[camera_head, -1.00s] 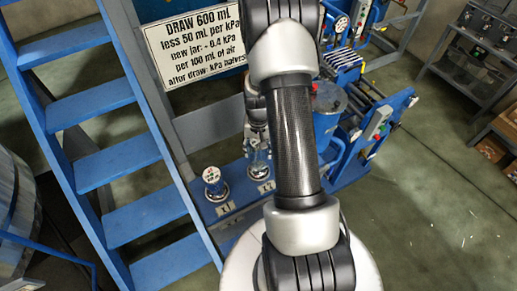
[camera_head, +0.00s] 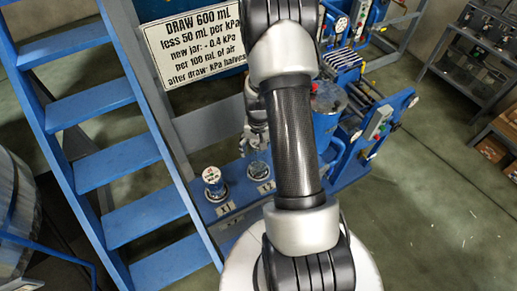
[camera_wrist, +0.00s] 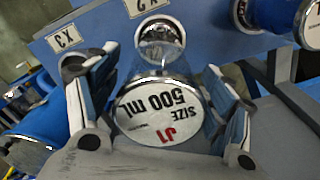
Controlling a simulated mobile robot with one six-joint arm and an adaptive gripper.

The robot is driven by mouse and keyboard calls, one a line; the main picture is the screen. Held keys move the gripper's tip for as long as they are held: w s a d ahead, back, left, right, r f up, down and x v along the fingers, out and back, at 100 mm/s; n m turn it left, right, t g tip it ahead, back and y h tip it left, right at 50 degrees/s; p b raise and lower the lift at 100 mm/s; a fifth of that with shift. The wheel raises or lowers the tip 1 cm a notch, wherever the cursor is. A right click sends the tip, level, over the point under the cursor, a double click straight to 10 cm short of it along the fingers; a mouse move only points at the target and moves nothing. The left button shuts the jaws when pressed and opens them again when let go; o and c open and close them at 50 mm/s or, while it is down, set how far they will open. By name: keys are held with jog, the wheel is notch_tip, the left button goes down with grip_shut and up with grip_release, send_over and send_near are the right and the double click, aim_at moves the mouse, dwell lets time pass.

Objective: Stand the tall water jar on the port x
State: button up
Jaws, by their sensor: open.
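A clear jar (camera_head: 259,166) with a shiny metal base stands upright at the plate marked X2 (camera_head: 266,187). In the wrist view its white round top (camera_wrist: 158,112) reads J1, SIZE 500 ml. My gripper (camera_wrist: 160,68) is open, with one finger on each side of this jar and visible gaps between fingers and jar. In the head view my gripper (camera_head: 256,130) is just above the jar, partly hidden by my arm. A gauge-topped fitting (camera_head: 213,183) stands at the plate marked X1 (camera_head: 225,208). I cannot tell which jar is the tall water jar.
The blue bench (camera_head: 240,178) carries the ports, and an X3 plate (camera_wrist: 67,38) shows in the wrist view. Blue stairs (camera_head: 105,165) rise at the left. A sign (camera_head: 193,44) stands behind. A blue vessel (camera_head: 328,110) is right of my arm.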

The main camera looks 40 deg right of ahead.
notch_tip(320, 180, up, 12)
jog(key=shift+r+p, duration=0.1)
jog(key=shift+p, duration=0.6)
jog(key=s+a+r+n+t, duration=0.2)
jog(key=s+a+r+n, duration=0.1)
jog(key=a+r, duration=0.65)
jog(key=s+a+r+n+t, duration=0.1)
jog(key=s+a+r+n, duration=0.25)
jog(key=a+r, duration=0.65)
jog(key=s+a+r+n+t, duration=0.1)
jog(key=s+a+r+n, duration=0.2)
jog(key=s, duration=0.5)
jog(key=shift+s+a+r+t, duration=0.2)
jog(key=shift+a+t, duration=0.1)
jog(key=shift+a, duration=0.3)
jog(key=shift+f, duration=0.1)
